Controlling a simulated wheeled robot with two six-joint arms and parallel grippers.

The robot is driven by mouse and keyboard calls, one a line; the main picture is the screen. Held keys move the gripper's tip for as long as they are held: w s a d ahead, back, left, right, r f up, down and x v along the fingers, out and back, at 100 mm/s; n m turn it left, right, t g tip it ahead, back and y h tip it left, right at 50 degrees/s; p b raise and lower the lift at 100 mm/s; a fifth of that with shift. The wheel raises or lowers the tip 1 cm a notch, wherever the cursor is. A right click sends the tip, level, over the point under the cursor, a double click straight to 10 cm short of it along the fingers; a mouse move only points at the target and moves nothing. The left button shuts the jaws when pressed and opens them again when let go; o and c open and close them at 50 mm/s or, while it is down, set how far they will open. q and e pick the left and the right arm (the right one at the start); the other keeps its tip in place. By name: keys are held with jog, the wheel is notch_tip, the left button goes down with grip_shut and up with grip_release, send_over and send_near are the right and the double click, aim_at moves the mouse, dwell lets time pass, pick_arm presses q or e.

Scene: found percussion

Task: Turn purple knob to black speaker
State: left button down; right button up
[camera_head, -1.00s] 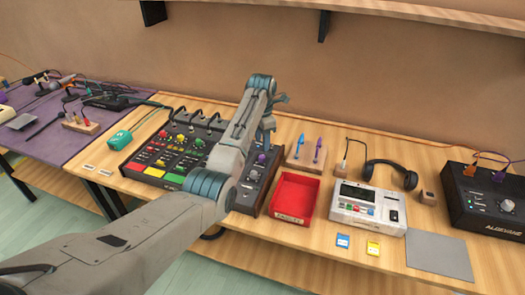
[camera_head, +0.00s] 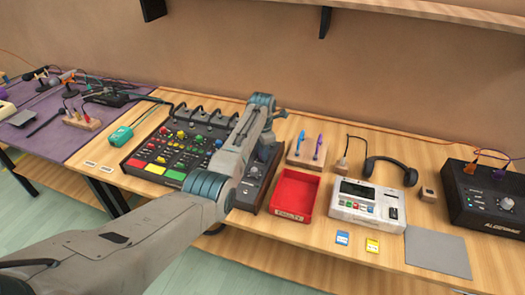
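A long black control panel (camera_head: 160,151) with colored buttons and knobs lies on the wooden table. Its right-hand section (camera_head: 252,189) has a pale round knob (camera_head: 254,171) and is partly covered by my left arm. The purple knob that showed on this section earlier is now hidden behind my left gripper. My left gripper (camera_head: 267,138) points down over the upper part of that section; its fingertips are hidden, so I cannot tell if it touches the knob. No black speaker symbol is readable beside the knob. My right gripper is not in view.
A red tray (camera_head: 294,193) stands just right of the panel. Beyond it are a white device (camera_head: 366,202), headphones (camera_head: 393,170) and a black box (camera_head: 490,198) with a grey knob. A wooden stand (camera_head: 308,153) holds blue and purple sticks. A grey mat (camera_head: 437,253) lies front right.

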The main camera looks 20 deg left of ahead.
pick_arm(q)
jog(key=m+p, duration=0.3)
jog(key=m, duration=0.1)
jog(key=shift+r+m, duration=0.15)
jog(key=shift+m, duration=0.25)
jog(key=m+p, duration=0.1)
jog(key=m, duration=0.2)
jog(key=shift+m, duration=0.3)
jog(key=m+p, duration=0.1)
jog(key=m, duration=0.2)
jog(key=shift+m, duration=0.4)
jog(key=m+p, duration=0.1)
jog(key=m, duration=1)
jog(key=shift+m+p, duration=0.3)
jog(key=shift+m, duration=1.6)
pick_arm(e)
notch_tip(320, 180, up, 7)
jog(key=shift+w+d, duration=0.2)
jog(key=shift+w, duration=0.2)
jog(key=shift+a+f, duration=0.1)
